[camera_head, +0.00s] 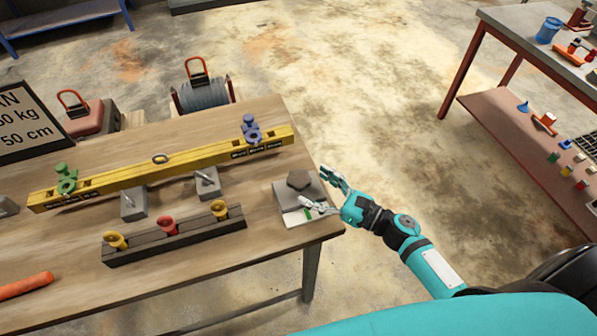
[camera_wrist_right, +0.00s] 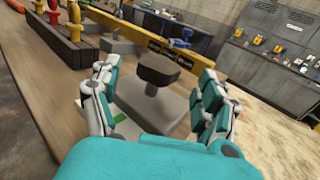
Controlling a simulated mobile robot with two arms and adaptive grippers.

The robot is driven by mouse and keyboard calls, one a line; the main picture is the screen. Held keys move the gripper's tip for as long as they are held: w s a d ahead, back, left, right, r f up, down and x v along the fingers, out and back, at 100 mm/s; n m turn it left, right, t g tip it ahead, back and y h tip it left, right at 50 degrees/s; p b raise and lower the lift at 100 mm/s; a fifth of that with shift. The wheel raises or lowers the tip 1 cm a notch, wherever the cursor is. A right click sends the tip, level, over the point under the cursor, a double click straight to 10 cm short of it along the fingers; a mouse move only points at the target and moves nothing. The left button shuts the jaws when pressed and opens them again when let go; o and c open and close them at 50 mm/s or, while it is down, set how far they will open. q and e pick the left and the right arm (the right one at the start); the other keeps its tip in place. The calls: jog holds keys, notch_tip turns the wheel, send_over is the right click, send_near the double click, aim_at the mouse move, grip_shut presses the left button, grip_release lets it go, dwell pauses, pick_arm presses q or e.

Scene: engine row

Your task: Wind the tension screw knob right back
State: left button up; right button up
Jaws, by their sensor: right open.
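The tension screw knob (camera_head: 299,180) is a dark, many-sided knob on a grey block (camera_head: 286,196) at the right end of the wooden table. In the right wrist view the knob (camera_wrist_right: 158,70) stands on a short stem above the block (camera_wrist_right: 150,104). My right gripper (camera_head: 326,192) is open, with one finger on either side of the block's near and far edges. In the wrist view my right gripper's fingers (camera_wrist_right: 160,88) stand apart with the knob between and beyond them, and nothing touches it visibly. My left gripper is not in view.
A yellow beam (camera_head: 165,170) with green and blue fittings lies across the table (camera_head: 215,150). A dark rack (camera_head: 175,238) holds red and yellow funnel-shaped pieces. Small grey blocks (camera_head: 134,204) stand between them. A second bench (camera_head: 530,40) is at upper right; the floor between is clear.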

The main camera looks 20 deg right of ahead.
aim_at(299, 177)
jog(key=p+x, duration=0.1)
jog(key=x, duration=0.4)
jog(key=shift+w+a, duration=0.1)
jog(key=shift+w, duration=0.1)
jog(key=c, duration=1.2)
jog(key=shift+f+n+g+y+b, duration=0.25)
jog(key=shift+n+g+y+b, duration=0.7)
jog(key=shift+b, duration=0.2)
jog(key=n+g+y+b, duration=0.2)
jog(key=n+g+b, duration=0.1)
jog(key=g, duration=0.1)
jog(key=n+g+y+b, duration=0.2)
jog(key=n+g+b, duration=0.1)
jog(key=g+b, duration=0.1)
jog(key=shift+b, duration=0.3)
jog(key=shift+r+n+g+y+b, duration=0.1)
jog(key=shift+n+g+y+b, duration=0.1)
jog(key=shift+n+g+b, duration=0.8)
jog(key=shift+r+n+g+y+b, duration=0.15)
jog(key=shift+n+g+b, duration=0.3)
jog(key=shift+g, duration=0.9)
